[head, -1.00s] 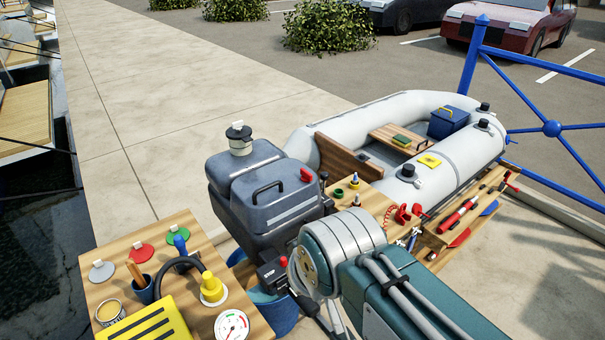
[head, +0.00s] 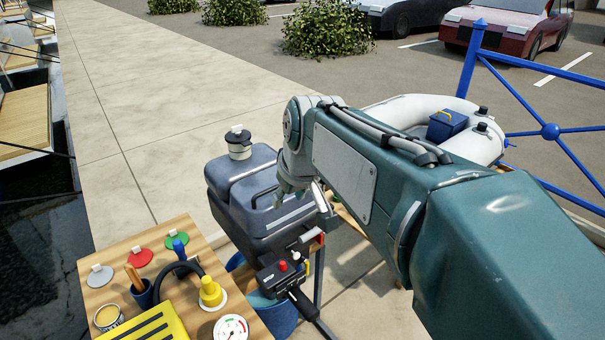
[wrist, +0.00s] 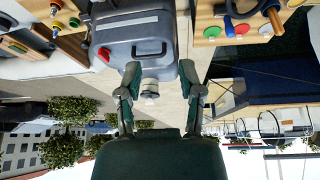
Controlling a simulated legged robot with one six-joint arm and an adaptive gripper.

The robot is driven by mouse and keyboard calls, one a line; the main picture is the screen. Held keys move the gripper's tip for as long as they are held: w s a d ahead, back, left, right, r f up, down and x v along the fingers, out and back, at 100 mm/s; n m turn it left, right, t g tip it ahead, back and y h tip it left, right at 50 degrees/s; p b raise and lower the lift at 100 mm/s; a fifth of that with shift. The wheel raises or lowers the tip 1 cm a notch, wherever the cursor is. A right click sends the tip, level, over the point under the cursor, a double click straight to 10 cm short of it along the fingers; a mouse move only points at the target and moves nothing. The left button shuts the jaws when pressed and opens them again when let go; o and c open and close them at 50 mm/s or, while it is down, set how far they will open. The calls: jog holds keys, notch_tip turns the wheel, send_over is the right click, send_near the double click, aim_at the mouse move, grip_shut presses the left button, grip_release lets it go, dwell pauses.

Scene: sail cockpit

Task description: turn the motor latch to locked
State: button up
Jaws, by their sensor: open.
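The grey outboard motor (head: 250,195) stands at the centre in the head view. A red lever-like part (wrist: 103,54) shows at the edge of its cowl in the wrist view; my arm hides that spot in the head view. Another red part (head: 320,239) sits low on the motor's right side. I cannot tell which one is the latch, or its setting. My gripper (wrist: 161,74) is open and empty. In the head view it hangs over the motor's cowl (wrist: 135,38), by the black handle. A white-capped container (wrist: 149,88) shows between the fingers in the wrist view.
A wooden table (head: 110,262) with a yellow case (head: 155,325), gauge (head: 231,329) and coloured discs stands at the left. A black control box with a red button (head: 283,266) is below the motor. The inflatable boat (head: 400,112) is partly behind my arm.

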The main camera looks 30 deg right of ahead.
jog(key=w+d+f+n, duration=0.1)
jog(key=w+d+f, duration=0.1)
jog(key=w+d, duration=0.65)
jog(key=w+d+f, duration=0.3)
jog(key=w+d, duration=0.4)
jog(key=w, duration=0.2)
jog(key=shift+y, duration=0.3)
jog(key=x, duration=1)
jog(key=shift+a+f, duration=0.1)
grip_shut()
